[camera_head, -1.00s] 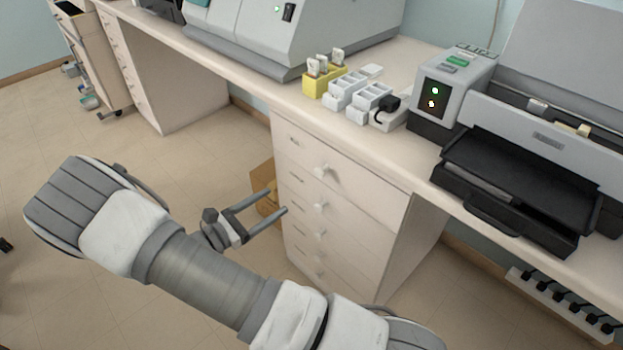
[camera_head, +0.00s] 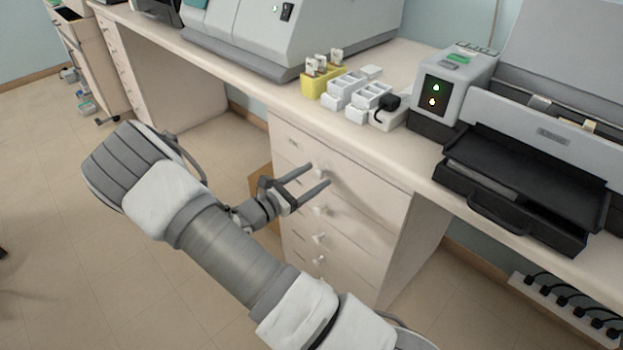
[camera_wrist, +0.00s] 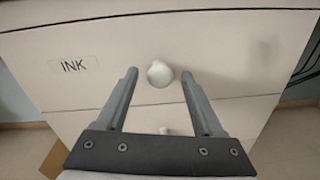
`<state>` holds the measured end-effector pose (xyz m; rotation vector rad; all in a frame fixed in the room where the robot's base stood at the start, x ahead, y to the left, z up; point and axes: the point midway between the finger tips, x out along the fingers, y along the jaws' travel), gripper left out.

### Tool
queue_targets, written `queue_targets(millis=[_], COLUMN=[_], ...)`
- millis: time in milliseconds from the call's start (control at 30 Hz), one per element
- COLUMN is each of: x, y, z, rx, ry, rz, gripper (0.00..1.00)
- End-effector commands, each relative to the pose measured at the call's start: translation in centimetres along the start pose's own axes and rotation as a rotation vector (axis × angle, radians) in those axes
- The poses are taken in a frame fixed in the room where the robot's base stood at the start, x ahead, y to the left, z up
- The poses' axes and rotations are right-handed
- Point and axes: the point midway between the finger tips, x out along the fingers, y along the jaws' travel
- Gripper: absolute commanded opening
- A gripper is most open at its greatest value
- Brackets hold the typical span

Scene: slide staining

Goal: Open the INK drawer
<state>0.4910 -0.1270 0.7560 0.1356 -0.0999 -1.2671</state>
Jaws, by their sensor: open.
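The INK drawer (camera_wrist: 110,55) is the drawer with the "INK" label, seen in the wrist view. It is shut, with a round white knob (camera_wrist: 159,74). In the head view it is the top drawer (camera_head: 355,185) of the white cabinet under the bench. My gripper (camera_wrist: 158,72) is open, with its two fingers on either side of the knob in the wrist view. I cannot tell whether they touch it. In the head view my gripper (camera_head: 320,174) is at the cabinet's front, close to the top knob (camera_head: 318,171).
Lower drawers with knobs (camera_head: 319,237) sit below. On the bench stand a yellow slide rack (camera_head: 322,82), white staining trays (camera_head: 350,88), a grey device (camera_head: 455,85) and a printer (camera_head: 530,160). A cardboard box (camera_head: 262,180) is beside the cabinet. The floor in front is clear.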

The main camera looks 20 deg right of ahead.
Motion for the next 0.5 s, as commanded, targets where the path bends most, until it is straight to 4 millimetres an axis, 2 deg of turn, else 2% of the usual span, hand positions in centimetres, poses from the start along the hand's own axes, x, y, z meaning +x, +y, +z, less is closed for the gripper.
queue_targets(millis=[67, 100, 400, 467, 500], x=[-0.01, -0.02, -0.04, -0.04, -0.05], y=[0.00, 0.01, 0.01, 0.01, 0.01], z=[0.01, 0.01, 0.01, 0.00, 0.00], rx=[0.000, 0.000, 0.000, 0.000, 0.000], ry=[0.000, 0.000, 0.000, 0.000, 0.000], rz=[0.000, 0.000, 0.000, 0.000, 0.000], gripper=[0.69, 0.65, 0.11, 0.01, 0.00])
